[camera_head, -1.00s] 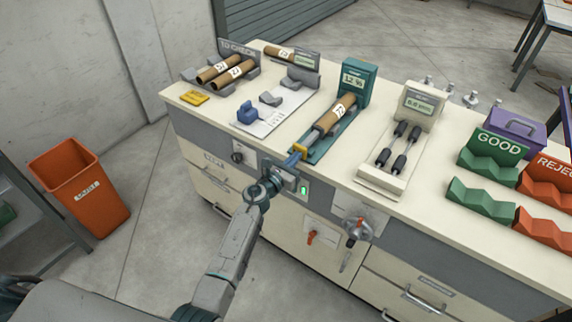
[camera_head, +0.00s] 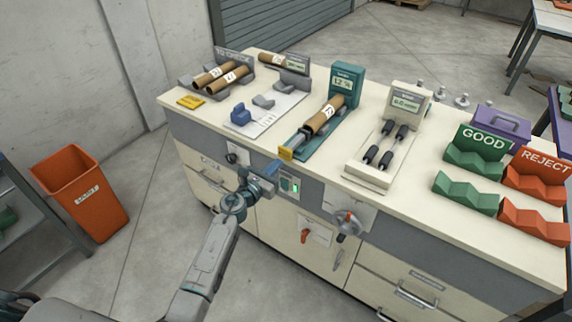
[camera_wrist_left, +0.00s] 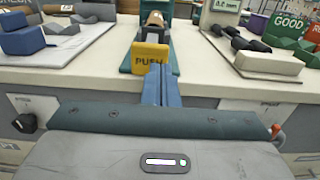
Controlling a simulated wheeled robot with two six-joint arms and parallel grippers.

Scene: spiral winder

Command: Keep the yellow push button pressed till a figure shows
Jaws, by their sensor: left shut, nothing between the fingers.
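The yellow push button (camera_head: 286,153) sits at the near end of a teal fixture (camera_head: 312,150) on the bench. It also shows in the left wrist view, marked PUSH (camera_wrist_left: 150,58). My left gripper (camera_head: 272,168) is shut and empty, its blue fingers just in front of the button. In the left wrist view the fingertips (camera_wrist_left: 160,72) overlap the button's lower right edge; I cannot tell whether they touch it. A brown tube (camera_head: 325,116) lies on the fixture behind the button. A teal display (camera_head: 346,82) at the far end shows small characters, apparently starting with 12. My right gripper is out of view.
A light gauge with dark rollers (camera_head: 385,148) stands right of the fixture. Green GOOD (camera_head: 470,190) and orange REJECT (camera_head: 535,215) racks are farther right. A blue block (camera_head: 241,115) and a tube rack (camera_head: 220,80) are left. An orange bin (camera_head: 85,195) stands on the floor.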

